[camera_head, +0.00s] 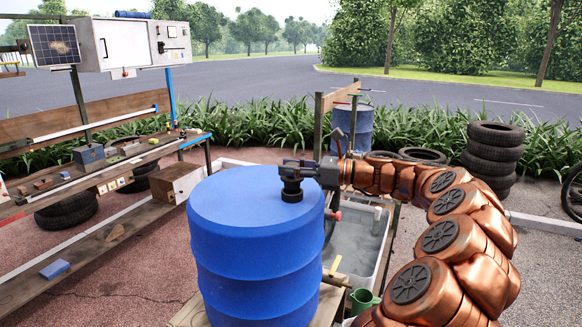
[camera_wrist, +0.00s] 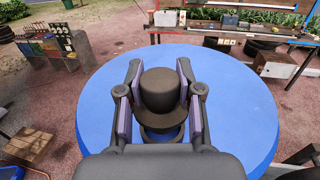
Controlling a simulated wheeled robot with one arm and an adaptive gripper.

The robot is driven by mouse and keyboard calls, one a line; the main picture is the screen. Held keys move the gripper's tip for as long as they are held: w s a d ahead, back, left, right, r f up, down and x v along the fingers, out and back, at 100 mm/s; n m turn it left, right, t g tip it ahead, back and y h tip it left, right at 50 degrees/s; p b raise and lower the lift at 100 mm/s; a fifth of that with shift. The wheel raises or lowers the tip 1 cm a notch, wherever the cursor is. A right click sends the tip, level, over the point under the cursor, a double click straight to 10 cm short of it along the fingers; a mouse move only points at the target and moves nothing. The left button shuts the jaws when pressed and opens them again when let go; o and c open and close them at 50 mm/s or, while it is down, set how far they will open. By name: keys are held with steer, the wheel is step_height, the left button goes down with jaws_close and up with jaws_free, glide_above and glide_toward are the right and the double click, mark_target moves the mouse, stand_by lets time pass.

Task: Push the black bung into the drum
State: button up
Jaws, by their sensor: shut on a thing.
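The blue drum (camera_head: 250,240) stands upright on a wooden support. Its flat top also fills the middle of the wrist view (camera_wrist: 237,102). The black bung (camera_head: 291,192) is upright over the drum top, near its right edge in the head view. In the wrist view the bung (camera_wrist: 160,92) sits between the two fingers of my gripper (camera_wrist: 160,104), which is shut on it. A dark ring or shadow shows on the drum just below the bung. The gripper hides part of the bung, and I cannot tell how deep it sits in the opening.
A long wooden bench (camera_head: 120,165) with small parts stands to the left. A grey water tub (camera_head: 355,240) is right of the drum, with a green jug (camera_head: 363,300) in front. Stacked tyres (camera_head: 493,150) stand at the back right. The drum top is otherwise clear.

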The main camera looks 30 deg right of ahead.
mark_target(292, 179)
steer(key=shift+f+b, duration=0.3)
steer(key=shift+f, duration=1.35)
steer(key=o, duration=1.2)
steer(key=shift+d, duration=0.1)
steer(key=shift+v, duration=6)
